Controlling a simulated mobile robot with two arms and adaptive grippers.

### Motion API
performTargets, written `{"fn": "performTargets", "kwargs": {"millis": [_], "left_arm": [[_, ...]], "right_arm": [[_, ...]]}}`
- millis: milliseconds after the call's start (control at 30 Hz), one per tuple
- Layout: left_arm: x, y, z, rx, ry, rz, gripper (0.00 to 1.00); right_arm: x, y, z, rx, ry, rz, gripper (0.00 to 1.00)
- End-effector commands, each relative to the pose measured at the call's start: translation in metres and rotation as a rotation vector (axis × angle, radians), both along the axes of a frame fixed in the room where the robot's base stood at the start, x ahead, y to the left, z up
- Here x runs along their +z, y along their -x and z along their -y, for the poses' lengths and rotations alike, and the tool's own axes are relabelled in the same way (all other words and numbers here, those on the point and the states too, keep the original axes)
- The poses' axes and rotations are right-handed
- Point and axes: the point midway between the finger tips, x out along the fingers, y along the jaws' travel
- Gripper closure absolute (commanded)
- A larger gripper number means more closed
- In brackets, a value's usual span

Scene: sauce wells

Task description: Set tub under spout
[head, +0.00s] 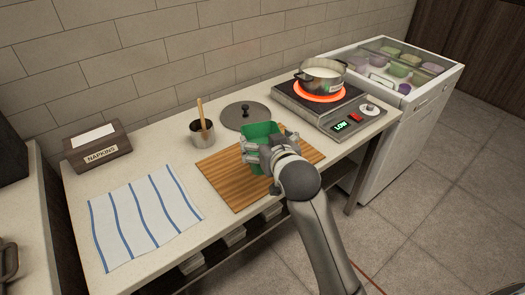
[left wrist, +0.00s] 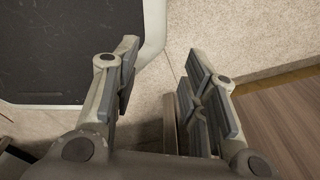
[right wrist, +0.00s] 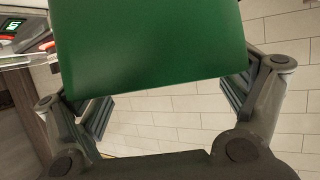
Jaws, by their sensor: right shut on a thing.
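A green tub (head: 262,129) is at the back part of the wooden board in the head view. My right gripper (head: 266,148) is shut on the tub, its fingers on either side of it. The tub also fills the upper middle of the right wrist view (right wrist: 150,45), between the two finger pads. I cannot tell whether the tub touches the board or hangs just above it. My left gripper (left wrist: 162,55) shows only in the left wrist view, open and empty, its fingers well apart. I see no spout in these views.
The wooden board (head: 225,188) lies on the counter. Around it are a striped cloth (head: 140,215), a metal cup (head: 202,135) with a wooden handle, a grey lid (head: 240,116) and a napkin box (head: 97,147). A pot (head: 321,76) sits on a glowing burner at right, beside a cold cabinet (head: 400,115).

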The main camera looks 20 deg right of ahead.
Motion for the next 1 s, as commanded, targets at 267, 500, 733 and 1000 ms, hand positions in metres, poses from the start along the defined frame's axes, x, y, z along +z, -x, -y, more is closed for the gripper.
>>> {"fn": "performTargets", "kwargs": {"millis": [267, 500, 733, 1000], "left_arm": [[0.005, -0.018, 0.002, 0.000, 0.003, 0.028, 0.60], [0.003, -0.014, 0.001, 0.000, 0.003, 0.022, 0.60], [0.002, -0.008, 0.001, 0.000, 0.002, 0.013, 0.60], [0.005, -0.007, 0.001, 0.000, 0.001, 0.011, 0.60]], "right_arm": [[-0.022, -0.051, 0.011, -0.001, 0.002, 0.000, 0.33], [-0.059, -0.080, 0.018, -0.001, 0.000, 0.000, 0.33], [-0.074, -0.093, 0.020, 0.000, 0.000, 0.003, 0.33], [-0.104, -0.097, 0.021, 0.000, 0.000, -0.002, 0.33]]}}
